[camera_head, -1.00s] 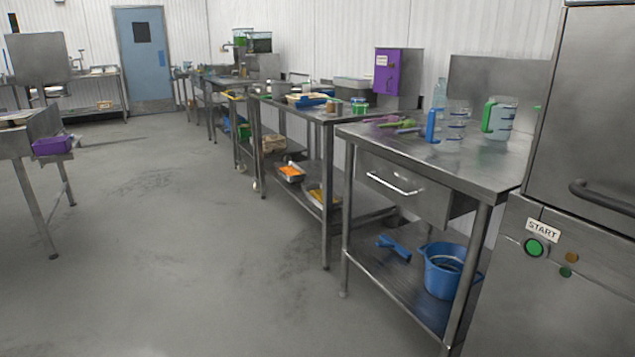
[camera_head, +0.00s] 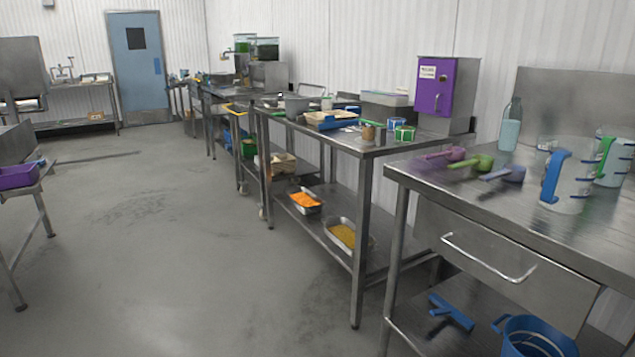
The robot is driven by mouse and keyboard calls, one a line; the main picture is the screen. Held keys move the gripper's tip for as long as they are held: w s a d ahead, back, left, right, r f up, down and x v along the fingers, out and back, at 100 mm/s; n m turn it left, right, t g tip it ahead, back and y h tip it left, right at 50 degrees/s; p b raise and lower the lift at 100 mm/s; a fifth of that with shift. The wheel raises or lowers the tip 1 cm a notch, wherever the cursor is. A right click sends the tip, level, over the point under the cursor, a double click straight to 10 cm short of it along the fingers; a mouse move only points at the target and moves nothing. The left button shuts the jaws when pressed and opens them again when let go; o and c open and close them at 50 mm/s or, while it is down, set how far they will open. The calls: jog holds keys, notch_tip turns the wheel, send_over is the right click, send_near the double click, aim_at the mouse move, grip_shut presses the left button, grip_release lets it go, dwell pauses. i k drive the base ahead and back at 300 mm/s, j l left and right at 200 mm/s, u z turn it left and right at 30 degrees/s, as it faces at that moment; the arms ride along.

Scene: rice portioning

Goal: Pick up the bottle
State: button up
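A bottle (camera_head: 511,125) with pale blue-green contents stands upright at the back of the near right steel table (camera_head: 430,178). It is close to the wall, left of a clear measuring jug with a blue handle (camera_head: 567,178). A second clear jug with a green handle (camera_head: 612,160) stands behind and to the right of that jug. My gripper is not in view.
Purple, green and blue scoops (camera_head: 505,174) lie in front of the bottle. A purple box (camera_head: 447,88) is on the wall side beyond. The drawer (camera_head: 500,265) is shut. A blue bucket (camera_head: 535,340) sits below. The floor (camera_head: 180,240) at left is clear.

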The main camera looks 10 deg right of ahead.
aim_at(513, 114)
jog(key=i+j+z, duration=0.15)
jog(key=i+z, duration=0.35)
jog(key=i+j+z, duration=0.3)
jog(key=i+z, duration=0.2)
